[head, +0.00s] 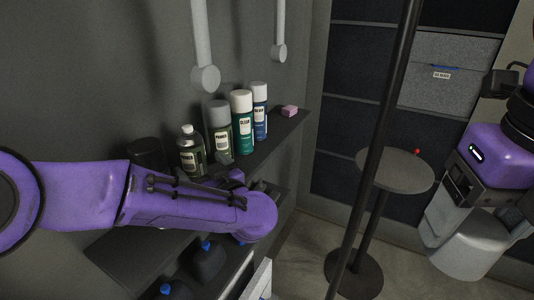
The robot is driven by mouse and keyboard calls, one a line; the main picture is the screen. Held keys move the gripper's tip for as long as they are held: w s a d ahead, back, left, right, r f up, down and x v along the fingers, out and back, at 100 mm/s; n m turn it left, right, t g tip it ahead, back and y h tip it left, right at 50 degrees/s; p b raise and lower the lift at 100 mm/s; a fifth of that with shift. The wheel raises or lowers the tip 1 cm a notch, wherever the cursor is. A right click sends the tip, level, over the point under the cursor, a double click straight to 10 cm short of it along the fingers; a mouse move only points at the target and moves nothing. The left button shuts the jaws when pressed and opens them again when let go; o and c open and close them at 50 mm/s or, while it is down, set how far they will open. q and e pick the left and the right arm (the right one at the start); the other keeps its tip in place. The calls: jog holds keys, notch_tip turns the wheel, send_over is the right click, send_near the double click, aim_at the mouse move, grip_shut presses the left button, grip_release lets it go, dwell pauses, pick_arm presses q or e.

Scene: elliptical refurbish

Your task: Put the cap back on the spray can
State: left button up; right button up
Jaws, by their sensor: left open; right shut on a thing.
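Three spray cans stand upright on the wall shelf: a grey-topped one labelled like primer (220,128), a green one with a white top (242,122) and a blue one with a white top (260,112). I cannot tell which lacks its cap. My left arm crosses in front of the shelf. My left gripper (226,160), mostly hidden behind its own wrist, seems to be near the foot of the grey-topped can and is open.
A bottle (190,152) stands left of the cans and a pink block (289,111) lies right of them. Dark bottles (208,262) sit on a lower shelf. A dark pole (378,130) stands before a small round table (396,172). Wall lamps (205,78) hang above.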

aim_at(198, 163)
pick_arm(q)
jog(key=shift+a, duration=0.15)
pick_arm(e)
jog(key=shift+s+r, duration=0.1)
jog(key=shift+s, duration=0.05)
pick_arm(q)
jog(key=shift+r, duration=0.1)
pick_arm(e)
jog(key=shift+s+d, duration=0.1)
pick_arm(q)
jog(key=shift+w+r+p, duration=0.1)
jog(key=shift+w+p, duration=0.2)
jog(key=shift+w, duration=0.05)
pick_arm(e)
jog(key=shift+r, duration=0.3)
pick_arm(q)
jog(key=p+x, duration=0.2)
jog(key=x, duration=0.2)
jog(key=shift+a, duration=0.15)
pick_arm(e)
notch_tip(198, 163, up, 2)
pick_arm(q)
jog(key=shift+w+a, duration=0.2)
jog(key=shift+w, duration=0.05)
jog(key=shift+d, duration=0.1)
jog(key=shift+c, duration=0.3)
